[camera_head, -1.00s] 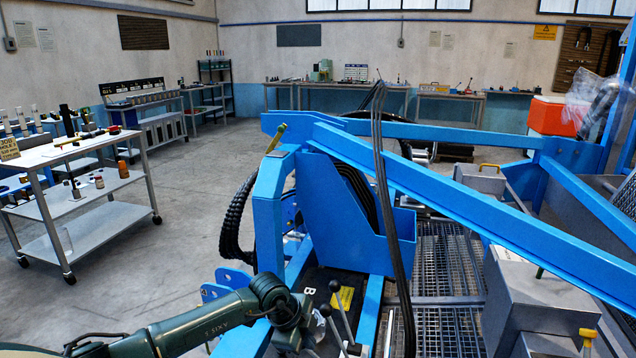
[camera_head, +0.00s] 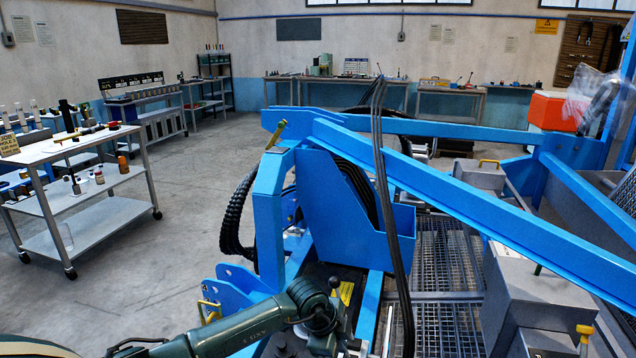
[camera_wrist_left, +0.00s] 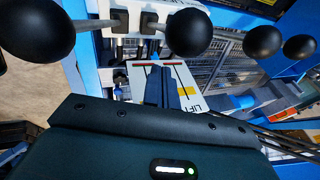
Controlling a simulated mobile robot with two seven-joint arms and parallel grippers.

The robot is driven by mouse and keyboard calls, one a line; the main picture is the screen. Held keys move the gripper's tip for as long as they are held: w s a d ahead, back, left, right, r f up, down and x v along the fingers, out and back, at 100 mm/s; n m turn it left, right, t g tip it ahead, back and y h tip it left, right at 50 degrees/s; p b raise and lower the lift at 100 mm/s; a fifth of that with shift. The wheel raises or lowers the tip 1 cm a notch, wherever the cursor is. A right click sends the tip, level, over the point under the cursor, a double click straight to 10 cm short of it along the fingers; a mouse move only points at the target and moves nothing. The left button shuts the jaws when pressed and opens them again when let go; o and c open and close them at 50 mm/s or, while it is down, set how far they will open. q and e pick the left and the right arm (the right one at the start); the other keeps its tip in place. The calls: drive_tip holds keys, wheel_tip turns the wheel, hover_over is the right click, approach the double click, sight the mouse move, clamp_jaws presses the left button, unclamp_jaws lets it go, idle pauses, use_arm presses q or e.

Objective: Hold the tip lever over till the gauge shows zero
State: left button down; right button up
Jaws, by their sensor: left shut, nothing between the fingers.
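Several levers with black ball knobs show in the left wrist view: a large knob at the upper left (camera_wrist_left: 38,25), one near the top middle (camera_wrist_left: 183,32) and two at the right (camera_wrist_left: 262,40) (camera_wrist_left: 300,47). A pale panel (camera_wrist_left: 190,100) below them carries the word LIFT. I cannot tell which lever is the tip lever. My left gripper (camera_wrist_left: 158,88) is shut and empty, its dark fingers in front of the panel. In the head view its wrist covers most of the lever bank; one knob (camera_head: 335,283) shows above it. No gauge can be made out. My right gripper is out of view.
A blue steel frame (camera_head: 450,190) with a long slanting beam and hanging black hoses (camera_head: 383,180) surrounds the lever area. Metal mesh (camera_head: 447,260) lies to the right. A white trolley (camera_head: 75,205) stands at the left, with open floor between.

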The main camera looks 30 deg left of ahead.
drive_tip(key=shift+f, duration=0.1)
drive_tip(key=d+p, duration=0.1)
drive_tip(key=p, duration=0.2)
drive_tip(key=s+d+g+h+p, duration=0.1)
drive_tip(key=p, duration=0.2)
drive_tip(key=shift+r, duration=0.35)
